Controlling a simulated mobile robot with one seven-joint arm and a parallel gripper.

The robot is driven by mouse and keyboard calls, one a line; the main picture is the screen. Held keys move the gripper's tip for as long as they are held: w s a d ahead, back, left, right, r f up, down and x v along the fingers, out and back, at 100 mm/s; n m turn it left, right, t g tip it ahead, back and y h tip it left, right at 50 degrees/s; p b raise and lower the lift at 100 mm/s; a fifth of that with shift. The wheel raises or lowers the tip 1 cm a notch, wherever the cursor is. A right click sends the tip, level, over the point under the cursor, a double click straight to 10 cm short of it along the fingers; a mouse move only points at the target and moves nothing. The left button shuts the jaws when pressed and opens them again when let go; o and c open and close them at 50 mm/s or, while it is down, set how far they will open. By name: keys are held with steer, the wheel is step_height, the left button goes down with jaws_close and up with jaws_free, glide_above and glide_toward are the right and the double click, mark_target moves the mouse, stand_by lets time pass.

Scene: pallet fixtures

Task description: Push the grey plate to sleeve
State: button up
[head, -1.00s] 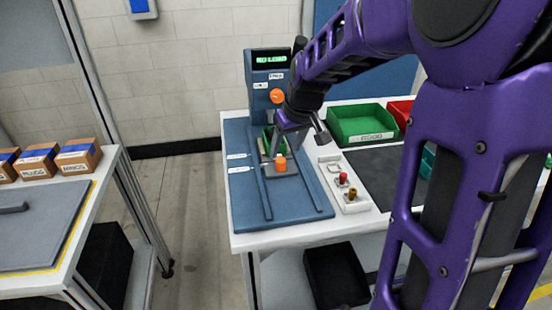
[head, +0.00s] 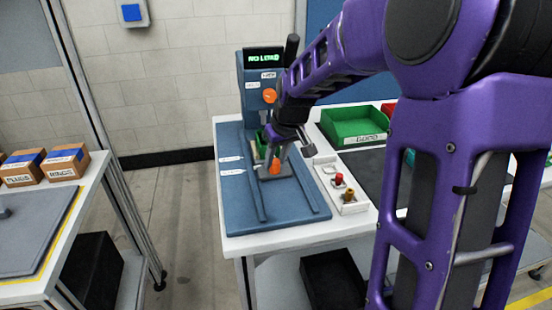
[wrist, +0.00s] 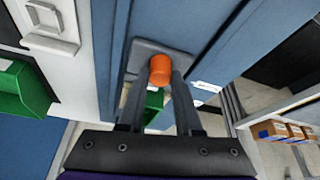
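The grey plate (head: 283,173) lies between two rails on the blue fixture base (head: 240,205). It carries an orange knob (head: 275,168). In the wrist view the grey plate (wrist: 145,48) shows beyond the fingers, with the orange knob (wrist: 160,70) between the fingertips. My gripper (head: 277,158) reaches down to the plate from behind and the right. Its fingers (wrist: 161,80) appear closed against both sides of the knob. A green part (head: 262,140) stands just behind the plate, partly hidden by my gripper. I cannot clearly single out the sleeve.
A blue column (head: 253,85) with a lit "NO LOAD" display and another orange knob stands behind the base. The rails are clear toward the front.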

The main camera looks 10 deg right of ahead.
jaws_close()
stand_by(1.0)
